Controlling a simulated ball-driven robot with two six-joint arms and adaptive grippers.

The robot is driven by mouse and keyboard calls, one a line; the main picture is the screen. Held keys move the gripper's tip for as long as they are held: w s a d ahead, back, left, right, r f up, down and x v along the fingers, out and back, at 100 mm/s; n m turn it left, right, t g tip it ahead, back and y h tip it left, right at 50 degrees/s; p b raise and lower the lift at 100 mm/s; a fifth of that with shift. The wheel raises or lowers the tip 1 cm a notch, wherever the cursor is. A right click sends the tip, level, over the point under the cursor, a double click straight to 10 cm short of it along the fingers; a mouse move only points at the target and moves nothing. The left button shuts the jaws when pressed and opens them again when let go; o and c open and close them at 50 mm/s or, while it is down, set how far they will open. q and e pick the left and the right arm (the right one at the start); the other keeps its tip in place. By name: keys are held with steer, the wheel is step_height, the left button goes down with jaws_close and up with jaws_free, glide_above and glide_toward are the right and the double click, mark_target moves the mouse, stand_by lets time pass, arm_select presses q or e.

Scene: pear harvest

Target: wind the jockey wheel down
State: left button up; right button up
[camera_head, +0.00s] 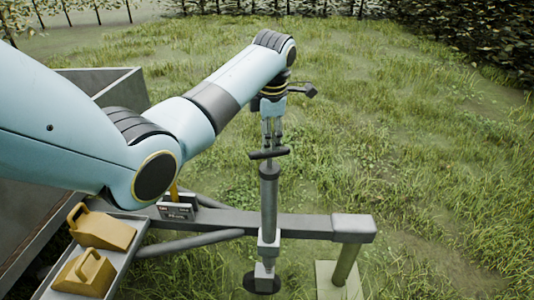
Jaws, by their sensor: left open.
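The jockey wheel (269,200) is a grey upright tube clamped to the trailer's drawbar, with a dark crank handle (268,153) across its top. Its dark wheel (262,283) shows at the bottom, over the grass; I cannot tell whether it touches the ground. My left gripper (271,145) points down from above, its fingers open just over the handle. I cannot tell whether the fingertips touch the handle. My right gripper is not in view.
The drawbar (310,224) runs right to a block end beside a post (345,265) on a pale plate (325,285). Two yellow wheel chocks (104,231) lie in a tray at the lower left. The trailer wall (105,85) stands behind my arm. Grass to the right is clear.

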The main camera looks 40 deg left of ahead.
mark_target(267, 154)
arm_select(q)
steer(key=f, duration=0.4)
steer(key=w+a+f+b, duration=0.1)
steer(key=f, duration=0.2)
steer(key=shift+r, duration=0.1)
steer(key=shift+c, duration=0.2)
jaws_close()
